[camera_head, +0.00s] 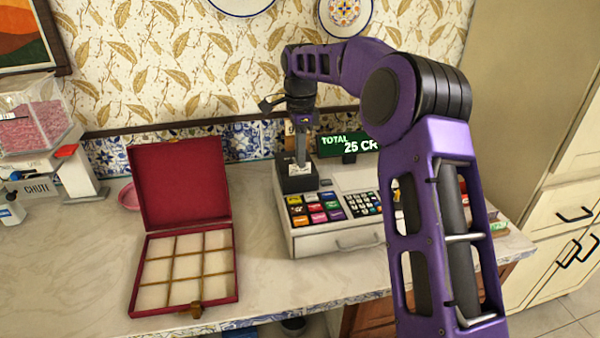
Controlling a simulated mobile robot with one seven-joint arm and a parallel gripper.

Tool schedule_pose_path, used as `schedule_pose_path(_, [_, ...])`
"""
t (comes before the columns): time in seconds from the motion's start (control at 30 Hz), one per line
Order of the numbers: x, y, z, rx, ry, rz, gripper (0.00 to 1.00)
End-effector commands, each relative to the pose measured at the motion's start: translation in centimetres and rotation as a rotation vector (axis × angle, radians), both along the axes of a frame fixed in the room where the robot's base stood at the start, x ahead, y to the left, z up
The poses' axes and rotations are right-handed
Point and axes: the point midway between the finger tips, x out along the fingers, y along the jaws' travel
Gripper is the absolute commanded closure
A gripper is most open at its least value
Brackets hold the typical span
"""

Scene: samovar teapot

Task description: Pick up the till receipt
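The cash register (338,240) stands on the counter right of centre. It has coloured keys, a drawer front and a green display reading "TOTAL 25 CR", cut off by my arm. A dark printer box (297,181) sits on its back left. My gripper (300,160) points down right at the top of this box. I cannot tell whether its fingers are open or shut. The till receipt cannot be made out clearly; a small pale patch shows at the fingertips, but I cannot tell whether it is paper or part of the gripper.
An open red box (185,308) with several empty cream compartments stands left of the register. A chute dispenser (75,178) with pink grains is at the far left. Wall plates (345,12) hang behind my arm. The marble counter (60,260) is clear at front left.

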Motion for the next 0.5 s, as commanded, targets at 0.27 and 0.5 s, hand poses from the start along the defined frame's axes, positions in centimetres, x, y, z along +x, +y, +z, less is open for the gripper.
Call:
schedule_pose_path(0.27, [-0.04,0.06,-1.22,0.0,-0.001,0.001,0.82])
schedule_pose_path(0.5, [-0.03,0.07,-1.19,0.0,-0.001,0.001,1.0])
